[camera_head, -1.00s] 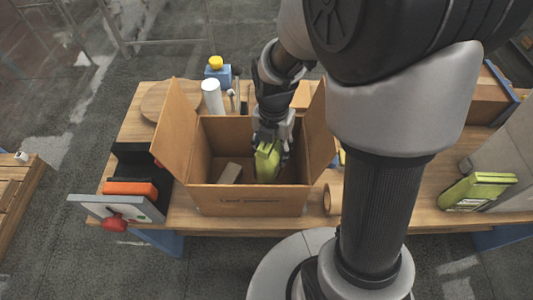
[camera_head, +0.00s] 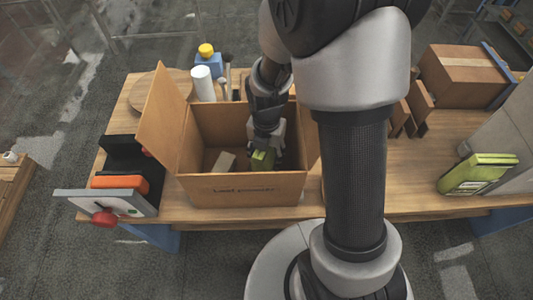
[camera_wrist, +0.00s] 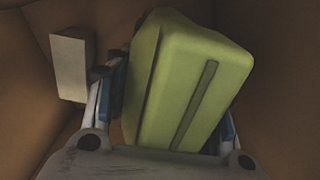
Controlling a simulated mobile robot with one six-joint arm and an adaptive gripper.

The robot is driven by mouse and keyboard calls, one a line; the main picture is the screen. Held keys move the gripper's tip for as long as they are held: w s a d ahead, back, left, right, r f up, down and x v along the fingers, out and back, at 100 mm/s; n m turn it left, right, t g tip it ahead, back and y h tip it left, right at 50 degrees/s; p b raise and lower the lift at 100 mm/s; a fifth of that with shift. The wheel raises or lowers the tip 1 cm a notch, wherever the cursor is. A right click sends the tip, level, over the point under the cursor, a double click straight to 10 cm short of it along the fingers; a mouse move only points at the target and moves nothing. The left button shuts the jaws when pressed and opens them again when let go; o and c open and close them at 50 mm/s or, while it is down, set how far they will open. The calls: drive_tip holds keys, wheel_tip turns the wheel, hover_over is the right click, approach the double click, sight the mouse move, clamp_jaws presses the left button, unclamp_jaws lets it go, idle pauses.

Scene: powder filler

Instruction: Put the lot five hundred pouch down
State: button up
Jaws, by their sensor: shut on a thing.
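My gripper (camera_head: 264,150) reaches down into an open cardboard box (camera_head: 243,190) on the wooden bench. It is shut on a yellow-green pouch (camera_head: 261,160), low inside the box. In the wrist view the pouch (camera_wrist: 192,85) is tilted between the two fingers, with a dark stripe along its face. No lot number is readable on it. I cannot tell whether the pouch touches the box floor.
A pale block (camera_head: 224,162) lies in the box, left of the pouch; it also shows in the wrist view (camera_wrist: 69,67). The box flaps stand up. Green pouches (camera_head: 478,173) stand at the bench's right. A white cylinder (camera_head: 203,83) stands behind the box.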

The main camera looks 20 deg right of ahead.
drive_tip(key=o, duration=1.3)
drive_tip(key=shift+f, duration=0.1)
wheel_tip(320, 180, up, 13)
drive_tip(key=p, duration=0.4)
drive_tip(key=shift+f, duration=0.2)
drive_tip(key=r+m, duration=0.2)
drive_tip(key=s+r+m, duration=0.1)
drive_tip(key=m, duration=0.1)
drive_tip(key=s+r+m+t, duration=0.1)
drive_tip(key=r, duration=0.1)
drive_tip(key=shift+s+r+m, duration=0.1)
drive_tip(key=shift+r+m, duration=0.2)
drive_tip(key=shift+m, duration=0.1)
drive_tip(key=s+r+m+t, duration=0.1)
drive_tip(key=s+r+m, duration=0.2)
drive_tip(key=m, duration=0.4)
drive_tip(key=s+r+m+t, duration=0.1)
drive_tip(key=s+r+m, duration=0.2)
drive_tip(key=s+m, duration=0.2)
drive_tip(key=s+r+m+t, duration=0.1)
drive_tip(key=s+r+m, duration=0.3)
drive_tip(key=m, duration=0.6)
drive_tip(key=shift+s+a+r+t, duration=0.1)
drive_tip(key=shift+s+a+t, duration=0.15)
drive_tip(key=shift+s+t, duration=0.1)
